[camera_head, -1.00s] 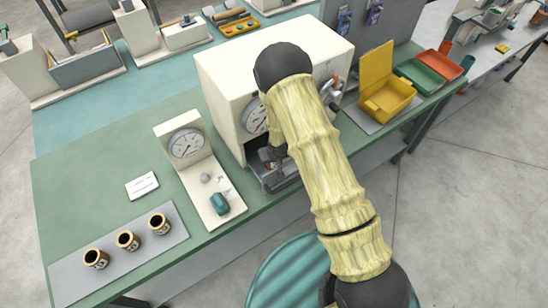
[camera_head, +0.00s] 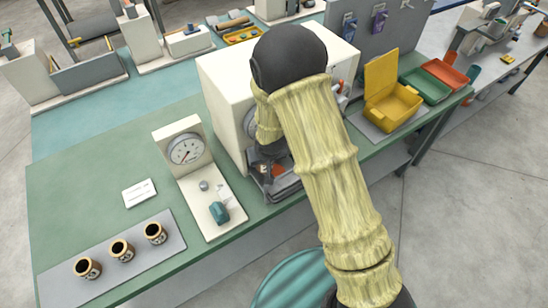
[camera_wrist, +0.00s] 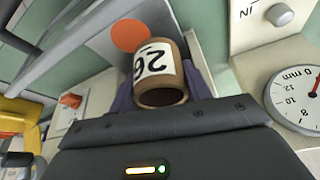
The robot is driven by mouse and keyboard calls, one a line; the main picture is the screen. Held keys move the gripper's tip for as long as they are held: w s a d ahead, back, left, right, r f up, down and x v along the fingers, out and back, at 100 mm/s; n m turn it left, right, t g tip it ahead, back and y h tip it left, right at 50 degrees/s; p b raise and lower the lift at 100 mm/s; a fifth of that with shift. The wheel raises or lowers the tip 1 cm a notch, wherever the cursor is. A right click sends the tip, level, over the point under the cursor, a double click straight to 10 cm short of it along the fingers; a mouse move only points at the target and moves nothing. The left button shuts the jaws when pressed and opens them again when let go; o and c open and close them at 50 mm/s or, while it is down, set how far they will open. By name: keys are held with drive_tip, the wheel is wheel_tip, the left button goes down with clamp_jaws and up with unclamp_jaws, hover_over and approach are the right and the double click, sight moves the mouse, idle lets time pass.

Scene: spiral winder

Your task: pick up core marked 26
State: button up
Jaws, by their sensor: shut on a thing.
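The core marked 26 (camera_wrist: 157,72) is a brown tube with a white label, seen in the wrist view between the two purple fingers. My gripper (camera_wrist: 160,88) is shut on it, with a finger on either side. The core's dark open end faces the wrist camera. In the head view my gripper (camera_head: 270,160) is down at the opening of the white machine (camera_head: 222,90), mostly covered by my arm, and the core cannot be made out there. How far the core is off the surface under it cannot be told.
Several other cores (camera_head: 122,250) stand on a grey mat (camera_head: 68,287) at front left. A dial gauge stand (camera_head: 188,150) is left of the machine. A yellow open box (camera_head: 392,108), a green tray (camera_head: 425,85) and a red tray (camera_head: 444,73) are at right.

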drive_tip(key=s+a+b, duration=0.3)
drive_tip(key=s+a, duration=0.5)
drive_tip(key=a, duration=0.2)
drive_tip(key=shift+a+b, duration=0.35)
drive_tip(key=shift+b, duration=0.05)
drive_tip(key=shift+s, duration=0.15)
drive_tip(key=shift+d, duration=0.15)
